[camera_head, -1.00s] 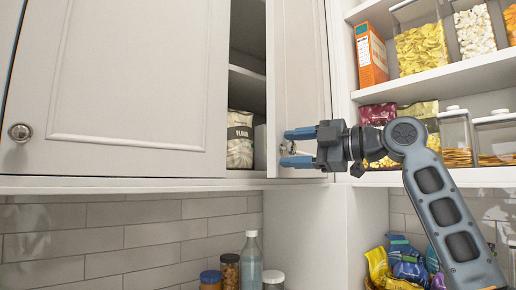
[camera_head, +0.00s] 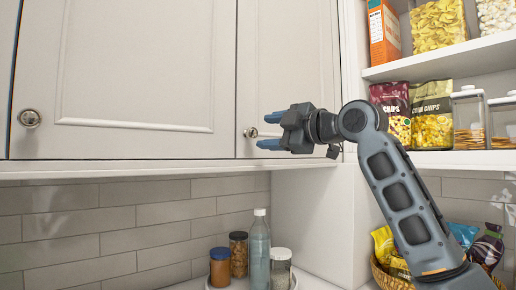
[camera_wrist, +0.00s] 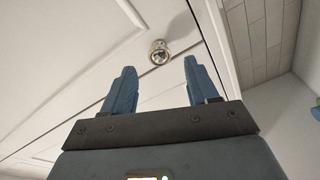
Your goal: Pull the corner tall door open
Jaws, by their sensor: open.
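The white corner door (camera_head: 289,60) is a tall panel door beside the open shelves in the head view, and it looks shut. Its round metal knob (camera_head: 250,132) is at the lower left of the door. My gripper (camera_head: 264,131) is open and empty, just right of the knob in that view. In the wrist view the knob (camera_wrist: 160,53) shows just beyond and between the tips of my gripper (camera_wrist: 160,66). The fingers do not hold it. I cannot tell how far the tips are from the door face.
A wider shut cabinet door (camera_head: 140,65) with its own knob (camera_head: 29,118) stands on the left. Open shelves with chip bags (camera_head: 431,113) and jars are on the right. Below are a bottle (camera_head: 260,250), several jars and a basket (camera_head: 385,275) of snacks.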

